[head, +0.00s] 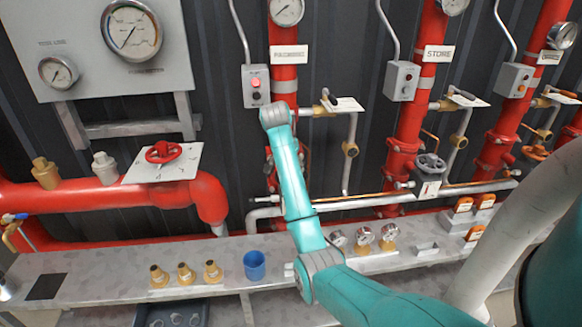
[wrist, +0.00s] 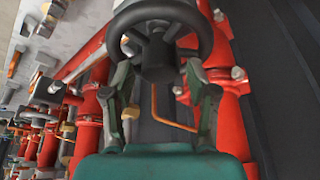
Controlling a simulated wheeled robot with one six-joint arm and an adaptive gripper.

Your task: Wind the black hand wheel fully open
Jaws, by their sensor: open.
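A black hand wheel (wrist: 160,36) with a thick rim, spokes and a central hub fills the top middle of the wrist view, very close to me. My gripper (wrist: 160,75) is open; its two fingers reach up on either side of the wheel's lower part. I cannot tell whether the fingertips touch it. In the head view my gripper is hidden behind my own arm. A dark grey hand wheel (head: 431,163) with a white tag shows there on the middle red pipe; I cannot tell whether it is the same wheel.
Red pipes (wrist: 225,115) and a thin orange rod (wrist: 172,113) lie close behind the wheel. In the head view, a red hand wheel (head: 163,152) is at left. The bench (head: 110,260) holds brass fittings (head: 185,273), a blue cup (head: 254,265) and small gauges (head: 364,236).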

